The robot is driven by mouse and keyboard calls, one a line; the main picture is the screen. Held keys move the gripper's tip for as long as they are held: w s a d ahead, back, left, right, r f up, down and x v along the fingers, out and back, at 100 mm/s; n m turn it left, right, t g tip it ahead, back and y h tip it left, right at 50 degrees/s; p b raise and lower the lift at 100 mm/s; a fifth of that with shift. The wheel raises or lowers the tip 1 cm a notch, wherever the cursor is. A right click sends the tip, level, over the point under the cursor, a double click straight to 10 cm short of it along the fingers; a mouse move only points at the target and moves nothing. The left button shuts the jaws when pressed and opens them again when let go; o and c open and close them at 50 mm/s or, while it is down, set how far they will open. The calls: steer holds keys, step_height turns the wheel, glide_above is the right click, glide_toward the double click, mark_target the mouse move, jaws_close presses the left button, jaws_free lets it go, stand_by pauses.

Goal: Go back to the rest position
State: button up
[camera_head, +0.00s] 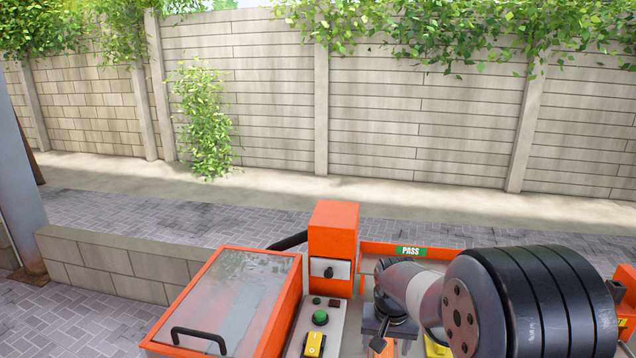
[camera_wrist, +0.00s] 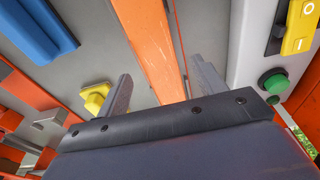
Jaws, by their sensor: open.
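My gripper (camera_wrist: 161,68) is open in the wrist view, its two grey fingers wide apart with nothing held between them. An orange bar (camera_wrist: 157,35) runs through the picture between the fingers; its exact distance from them cannot be told. A yellow piece (camera_wrist: 96,97) shows beside the left finger, and a blue block (camera_wrist: 38,32) lies at upper left on a grey surface. In the head view my arm reaches over the machine at lower right, and its dark, ringed joint hides much of what is behind it. The fingers cannot be made out clearly there.
The orange machine has a clear-lidded box (camera_head: 235,295) with a black handle, a control panel with a green button (camera_head: 320,317) and yellow switch (camera_head: 314,345), and a green PASS sign (camera_head: 410,251). A low block wall (camera_head: 105,262) stands left; paving and a tall wall lie behind.

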step_height(320, 180, down, 3)
steer(key=shift+w+r, duration=0.15)
steer(key=shift+r, duration=0.05)
steer(key=shift+r+p, duration=0.35)
steer(key=shift+r, duration=0.15)
steer(key=shift+f, duration=0.2)
